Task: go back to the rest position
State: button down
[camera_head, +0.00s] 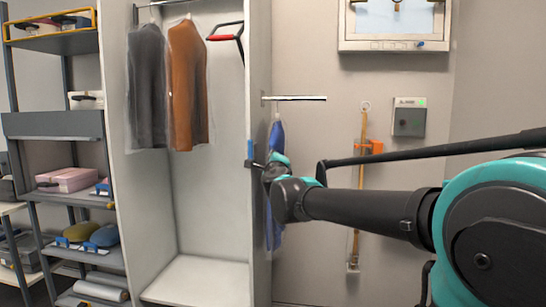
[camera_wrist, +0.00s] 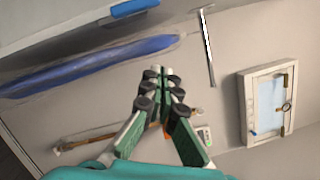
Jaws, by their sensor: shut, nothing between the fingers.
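My gripper (camera_wrist: 164,75) is shut and empty in the wrist view, its two green-padded fingers meeting at the tips. In the head view my arm reaches in from the right, and its wrist is beside the edge of the wardrobe's side panel (camera_head: 260,60); the fingers are mostly hidden there. A blue garment in a clear cover (camera_head: 275,230) hangs just behind my wrist, partly hidden by it. It also shows in the wrist view (camera_wrist: 95,65), apart from the fingers. A short wall rail (camera_head: 294,98) is above the garment and also shows in the wrist view (camera_wrist: 207,45).
A grey garment (camera_head: 147,85), an orange-brown garment (camera_head: 187,85) and an empty red-and-black hanger (camera_head: 224,37) hang in the open wardrobe. Loaded shelves (camera_head: 55,125) stand at left. A framed wall hatch (camera_head: 395,44) and a grey box (camera_head: 409,118) are on the right wall.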

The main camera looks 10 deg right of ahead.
jog(key=s+d+f+m+g+h, duration=0.25)
jog(key=s+d+f+m, duration=0.2)
jog(key=f+m, duration=0.4)
jog(key=s+d+f+m+g+h, duration=0.1)
jog(key=s+d+f+m+g, duration=0.3)
jog(key=f+m, duration=0.5)
jog(key=s+d+f+m+g+h, duration=0.25)
jog(key=d+f+m, duration=0.4)
jog(key=m, duration=0.45)
jog(key=s+a+f+m+g+y, duration=0.3)
jog(key=s+a+f+m, duration=0.1)
jog(key=s+f+m, duration=0.5)
jog(key=s+a+f+m+g+y, duration=0.3)
jog(key=s+a+f+m+y, duration=0.1)
jog(key=s+f+m, duration=0.6)
notch_tip(320, 180, down, 3)
jog(key=shift+s+a+r+y, duration=0.2)
jog(key=shift+a+y, duration=0.1)
jog(key=shift+a, duration=0.5)
